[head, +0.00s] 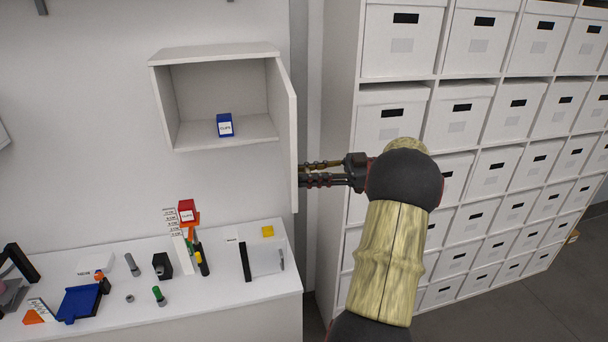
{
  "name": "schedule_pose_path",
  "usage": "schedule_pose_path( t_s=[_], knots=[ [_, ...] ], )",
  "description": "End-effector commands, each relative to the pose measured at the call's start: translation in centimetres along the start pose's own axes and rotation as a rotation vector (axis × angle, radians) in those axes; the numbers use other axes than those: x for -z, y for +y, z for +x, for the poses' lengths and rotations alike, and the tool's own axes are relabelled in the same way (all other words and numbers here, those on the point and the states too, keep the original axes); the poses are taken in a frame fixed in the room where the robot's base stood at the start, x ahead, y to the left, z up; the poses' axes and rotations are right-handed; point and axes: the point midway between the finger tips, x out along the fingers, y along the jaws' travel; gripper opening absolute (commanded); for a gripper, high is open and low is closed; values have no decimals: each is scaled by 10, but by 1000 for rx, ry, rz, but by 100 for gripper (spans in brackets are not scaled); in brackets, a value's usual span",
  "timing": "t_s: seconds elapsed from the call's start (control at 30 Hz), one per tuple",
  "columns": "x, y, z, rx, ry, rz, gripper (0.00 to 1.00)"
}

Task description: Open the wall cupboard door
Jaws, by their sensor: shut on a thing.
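The white wall cupboard (215,53) hangs above the counter, with its inside in plain view. Its door (292,135) is hinged on the right and stands swung wide open, seen nearly edge-on. A blue box marked CLIPS (224,125) stands on the cupboard floor. My gripper (304,174) is at the outer face of the door, low on its right side in the head view. Its fingers point left and are shut on the door's handle; the handle itself and the fingertips are mostly hidden by the door and the fingers.
A shelf of white boxes (390,115) stands close on the right, behind my arm. Floor shows at far right.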

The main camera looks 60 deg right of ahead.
Motion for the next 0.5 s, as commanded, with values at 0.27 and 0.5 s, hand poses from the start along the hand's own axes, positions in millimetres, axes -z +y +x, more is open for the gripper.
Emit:
schedule_pose_path(
  t_s=[0.27, 0.5],
  knots=[
    [0, 0, 0, -1, -1, 0, 25],
    [0, 0, 0, -1, 0, 0, 38]
  ],
)
